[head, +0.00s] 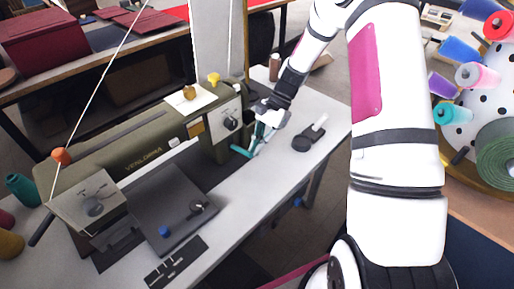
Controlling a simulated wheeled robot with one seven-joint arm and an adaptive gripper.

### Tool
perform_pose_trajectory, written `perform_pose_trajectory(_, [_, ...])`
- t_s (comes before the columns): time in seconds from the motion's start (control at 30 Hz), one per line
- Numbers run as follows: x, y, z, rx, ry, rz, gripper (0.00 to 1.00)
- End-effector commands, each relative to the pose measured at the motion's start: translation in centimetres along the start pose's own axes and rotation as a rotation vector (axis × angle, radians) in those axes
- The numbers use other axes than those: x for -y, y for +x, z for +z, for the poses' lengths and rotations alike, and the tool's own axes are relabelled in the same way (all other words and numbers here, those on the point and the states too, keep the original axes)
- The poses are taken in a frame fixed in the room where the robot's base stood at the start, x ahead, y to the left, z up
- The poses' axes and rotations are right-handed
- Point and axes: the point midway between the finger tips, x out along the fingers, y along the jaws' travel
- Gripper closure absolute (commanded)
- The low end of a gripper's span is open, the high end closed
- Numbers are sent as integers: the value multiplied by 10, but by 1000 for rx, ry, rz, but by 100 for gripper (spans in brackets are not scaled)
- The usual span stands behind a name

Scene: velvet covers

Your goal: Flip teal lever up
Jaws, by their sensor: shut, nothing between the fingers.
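The olive-green sewing machine (150,150) stands on a pale table. A teal lever (241,152) shows low at the machine's right end, pointing left and slightly up from beside my fingers. My gripper (257,146) reaches down from the upper right to this end of the machine. Its fingers are shut and hold nothing. They are right at the lever, but whether they touch it I cannot tell. The lever's right part is partly hidden by the fingers.
A dial (230,124) is on the machine's end near my gripper. A small black device with a white lever (302,143) sits on the table to the right. Thread spools (478,75) stand at far right. The table front (225,222) has bare room.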

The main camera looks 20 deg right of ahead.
Motion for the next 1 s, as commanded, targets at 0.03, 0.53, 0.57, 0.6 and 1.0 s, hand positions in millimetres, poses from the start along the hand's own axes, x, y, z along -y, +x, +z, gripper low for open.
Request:
perform_pose_trajectory(0.03, [0, 0, 2, 2, -1, 1, 100])
perform_pose_trajectory(0.53, [0, -12, 12, 6, -3, 2, 100])
perform_pose_trajectory(0.57, [0, -12, 12, 6, -3, 2, 100])
perform_pose_trajectory(0.6, [0, -12, 13, 7, -3, 2, 100])
perform_pose_trajectory(1.0, [1, -34, 12, 3, -4, -1, 100])
